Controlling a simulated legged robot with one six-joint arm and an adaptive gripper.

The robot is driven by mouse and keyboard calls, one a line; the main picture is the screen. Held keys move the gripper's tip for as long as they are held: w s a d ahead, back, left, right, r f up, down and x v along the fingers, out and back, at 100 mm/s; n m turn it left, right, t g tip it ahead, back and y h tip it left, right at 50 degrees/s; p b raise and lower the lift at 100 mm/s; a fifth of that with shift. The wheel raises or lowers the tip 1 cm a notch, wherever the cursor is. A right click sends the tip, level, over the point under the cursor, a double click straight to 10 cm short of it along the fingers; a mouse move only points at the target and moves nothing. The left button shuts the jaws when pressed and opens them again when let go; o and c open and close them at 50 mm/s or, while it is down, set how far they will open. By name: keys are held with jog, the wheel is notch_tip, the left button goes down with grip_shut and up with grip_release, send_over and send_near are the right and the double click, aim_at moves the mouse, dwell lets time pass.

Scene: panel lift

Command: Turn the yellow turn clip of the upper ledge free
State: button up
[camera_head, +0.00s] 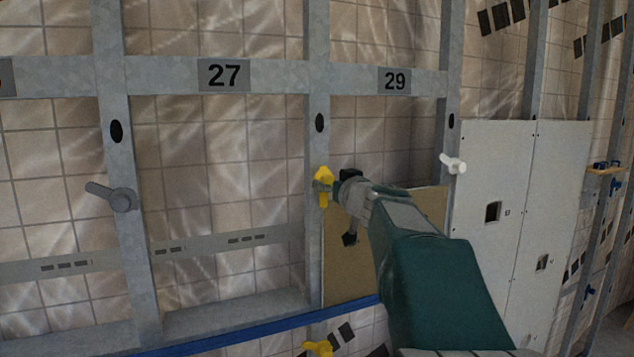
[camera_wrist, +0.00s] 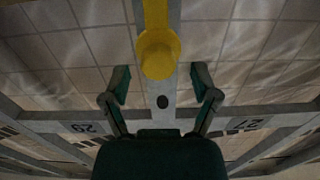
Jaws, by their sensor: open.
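The yellow turn clip (camera_head: 323,179) sits on the grey upright between the bays marked 27 and 29. It also shows in the wrist view (camera_wrist: 158,54) as a round yellow knob with a flat yellow bar running to the top edge. My gripper (camera_head: 346,184) is close to the clip's right side in the head view, partly hidden by my arm. In the wrist view my gripper (camera_wrist: 160,82) is open, with one finger on each side of the clip's line. The knob lies just beyond the fingertips, and no contact shows.
A second yellow clip (camera_head: 318,348) is lower on the same upright. A grey clip (camera_head: 112,196) is on the left upright, a white one (camera_head: 453,164) on the right. A tan panel (camera_head: 342,271) stands behind my arm above a blue rail (camera_head: 255,331). White panels (camera_head: 490,160) stand right.

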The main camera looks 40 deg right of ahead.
jog(key=shift+w+a, duration=0.3)
jog(key=shift+w, duration=0.65)
jog(key=shift+w+d, duration=0.15)
jog(key=shift+w, duration=0.05)
jog(key=shift+d, duration=0.85)
jog(key=shift+f, duration=0.1)
jog(key=c, duration=0.5)
jog(key=shift+a, duration=0.2)
jog(key=c, duration=0.5)
jog(key=shift+a, duration=0.3)
grip_shut()
jog(key=shift+d, duration=0.15)
